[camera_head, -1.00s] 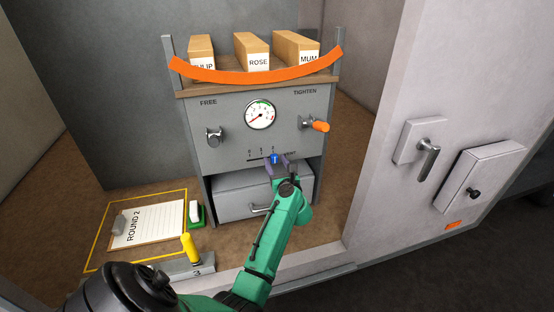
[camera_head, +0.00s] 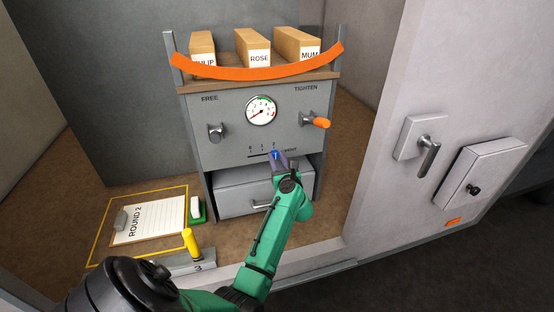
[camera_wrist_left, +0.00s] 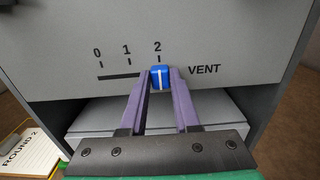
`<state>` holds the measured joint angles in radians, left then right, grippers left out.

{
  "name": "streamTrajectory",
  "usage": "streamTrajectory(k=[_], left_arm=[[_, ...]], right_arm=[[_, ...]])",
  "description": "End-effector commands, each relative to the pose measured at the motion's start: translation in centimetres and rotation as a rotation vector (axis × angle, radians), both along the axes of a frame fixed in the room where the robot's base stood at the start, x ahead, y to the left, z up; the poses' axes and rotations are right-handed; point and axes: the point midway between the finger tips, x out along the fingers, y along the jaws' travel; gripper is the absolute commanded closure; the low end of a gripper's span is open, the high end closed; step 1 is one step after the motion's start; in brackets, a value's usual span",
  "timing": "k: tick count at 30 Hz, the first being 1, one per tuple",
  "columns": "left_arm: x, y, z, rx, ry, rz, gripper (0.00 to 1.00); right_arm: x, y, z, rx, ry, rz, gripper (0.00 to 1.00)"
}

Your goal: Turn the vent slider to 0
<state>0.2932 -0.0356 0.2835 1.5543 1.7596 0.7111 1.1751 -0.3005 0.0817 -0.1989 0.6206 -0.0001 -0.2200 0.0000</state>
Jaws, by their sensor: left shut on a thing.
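The blue vent slider knob (camera_wrist_left: 160,77) sits at the right end of its dark slot, under the mark 2, in the left wrist view. The scale reads 0, 1, 2 from left to right, with the word VENT to the right. My left gripper (camera_head: 277,155) is at the knob, its two purple fingers on either side of it and shut on it. The fingers (camera_wrist_left: 159,82) also show in the left wrist view. In the head view the gripper partly hides the knob. My right gripper is not in view.
The grey cabinet (camera_head: 235,140) carries a dial gauge (camera_head: 261,111), a left knob (camera_head: 216,134) and an orange-tipped handle (camera_head: 320,122). A drawer (camera_head: 237,195) lies below the slider. A clipboard (camera_head: 150,221) lies at lower left.

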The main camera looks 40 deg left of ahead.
Motion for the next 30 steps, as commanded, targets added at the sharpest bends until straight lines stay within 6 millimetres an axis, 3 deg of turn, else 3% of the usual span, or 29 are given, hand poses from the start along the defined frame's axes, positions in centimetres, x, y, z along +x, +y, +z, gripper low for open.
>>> streamTrajectory(k=[22, 30], left_arm=[[-0.2, 0.2, -0.1, -0.001, 0.003, 0.002, 1.0], [-4.5, 3.1, 0.2, -0.003, 0.009, 0.007, 1.0]], right_arm=[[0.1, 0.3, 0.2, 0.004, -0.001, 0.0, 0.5], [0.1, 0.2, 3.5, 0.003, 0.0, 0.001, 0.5]])
